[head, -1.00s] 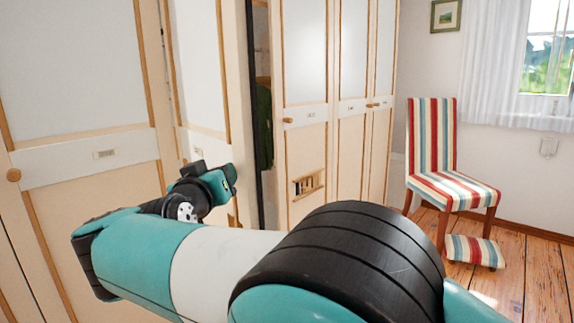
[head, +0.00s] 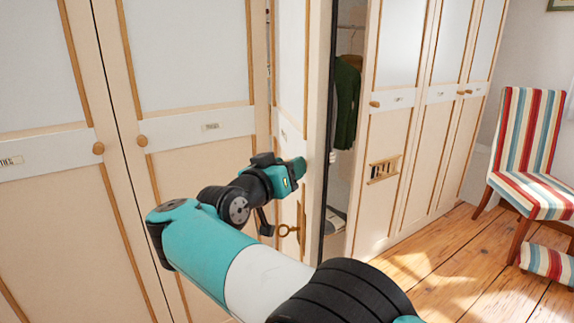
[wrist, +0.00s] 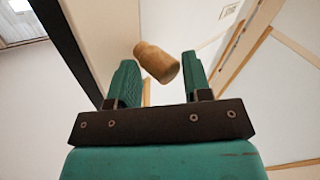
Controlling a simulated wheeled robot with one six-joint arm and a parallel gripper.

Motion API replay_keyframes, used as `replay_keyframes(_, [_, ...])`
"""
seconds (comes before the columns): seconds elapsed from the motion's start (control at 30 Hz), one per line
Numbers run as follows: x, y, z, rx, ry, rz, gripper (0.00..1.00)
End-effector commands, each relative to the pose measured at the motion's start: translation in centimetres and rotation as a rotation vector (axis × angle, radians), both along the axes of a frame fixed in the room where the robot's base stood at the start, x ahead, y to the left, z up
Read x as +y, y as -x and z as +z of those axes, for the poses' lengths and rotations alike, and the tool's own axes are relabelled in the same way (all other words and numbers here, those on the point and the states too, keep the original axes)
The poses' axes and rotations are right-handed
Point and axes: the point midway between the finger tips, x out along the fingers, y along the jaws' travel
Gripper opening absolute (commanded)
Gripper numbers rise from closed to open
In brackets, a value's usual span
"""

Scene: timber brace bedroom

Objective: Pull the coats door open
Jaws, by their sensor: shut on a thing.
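The coats door (head: 291,60) stands partly open in the head view, swung out from the wardrobe and seen nearly edge-on. A dark green garment (head: 346,104) hangs in the gap behind it. My gripper (head: 297,170) is at the door's face. In the wrist view, my gripper (wrist: 159,68) has its two green fingers on either side of a round wooden knob (wrist: 157,61), shut on it. The knob is hidden behind the gripper in the head view.
Closed wardrobe doors (head: 190,60) with wooden knobs stand to the left, and more closed doors (head: 405,50) to the right. A striped chair (head: 528,140) and striped footstool (head: 547,261) stand at the right. Wooden floor (head: 440,255) is clear in front.

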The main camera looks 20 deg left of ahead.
Motion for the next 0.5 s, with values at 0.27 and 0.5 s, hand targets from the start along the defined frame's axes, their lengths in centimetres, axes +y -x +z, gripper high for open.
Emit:
replay_keyframes(0.27, [0.83,-0.77,0.61,-0.01,-0.011,0.044,0.58])
replay_keyframes(0.5, [0.94,-0.67,0.42,-0.009,-0.008,0.046,0.55])
